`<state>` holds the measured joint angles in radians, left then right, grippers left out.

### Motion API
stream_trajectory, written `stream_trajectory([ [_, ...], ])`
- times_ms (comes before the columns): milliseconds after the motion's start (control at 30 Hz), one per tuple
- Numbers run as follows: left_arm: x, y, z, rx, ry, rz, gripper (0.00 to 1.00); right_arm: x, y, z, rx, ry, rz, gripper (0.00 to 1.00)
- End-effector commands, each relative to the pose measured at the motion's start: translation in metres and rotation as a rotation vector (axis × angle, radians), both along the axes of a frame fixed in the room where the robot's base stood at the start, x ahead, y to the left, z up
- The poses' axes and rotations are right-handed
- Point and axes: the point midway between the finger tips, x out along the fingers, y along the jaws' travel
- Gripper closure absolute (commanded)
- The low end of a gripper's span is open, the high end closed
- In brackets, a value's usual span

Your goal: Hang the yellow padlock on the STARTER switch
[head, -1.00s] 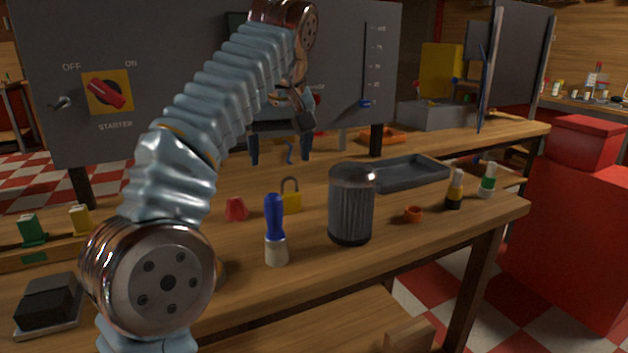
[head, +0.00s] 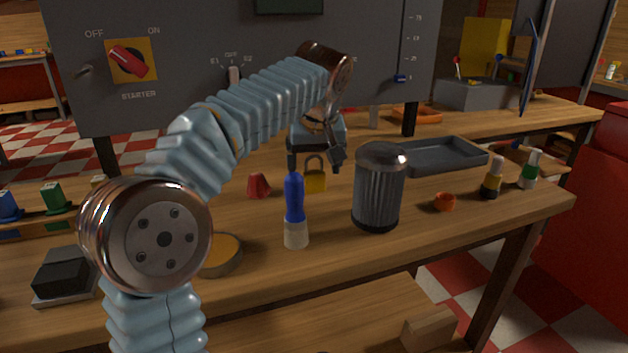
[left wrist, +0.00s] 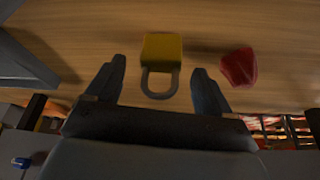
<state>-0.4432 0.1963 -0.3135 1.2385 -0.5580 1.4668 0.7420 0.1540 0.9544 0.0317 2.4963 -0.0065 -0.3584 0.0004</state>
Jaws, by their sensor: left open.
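The STARTER switch (head: 129,62) is a red knob on a yellow plate on the grey panel at upper left, turned diagonally. My right gripper is not in view.
A red cone-like piece (head: 258,186) stands left of the padlock. A blue-handled brush (head: 295,212) and a dark ribbed canister (head: 379,188) stand in front of it. A grey tray (head: 440,155) lies to the right, an orange-filled round tin (head: 219,254) nearer left.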

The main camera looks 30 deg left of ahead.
Motion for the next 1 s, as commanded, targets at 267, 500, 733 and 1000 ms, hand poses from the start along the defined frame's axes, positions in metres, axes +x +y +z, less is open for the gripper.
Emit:
stream_trajectory([
  [267,0.007,0.006,-0.023,-0.001,0.001,0.001,0.18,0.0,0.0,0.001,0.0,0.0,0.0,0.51],
  [500,0.007,0.006,-0.023,0.0,0.0,0.0,0.32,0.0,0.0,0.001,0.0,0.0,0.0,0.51],
  [733,0.007,0.006,-0.023,0.0,0.0,0.0,0.67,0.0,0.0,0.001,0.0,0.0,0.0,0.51],
  [1000,0.007,0.006,-0.022,0.001,-0.001,0.0,0.79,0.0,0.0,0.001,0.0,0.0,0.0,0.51],
])
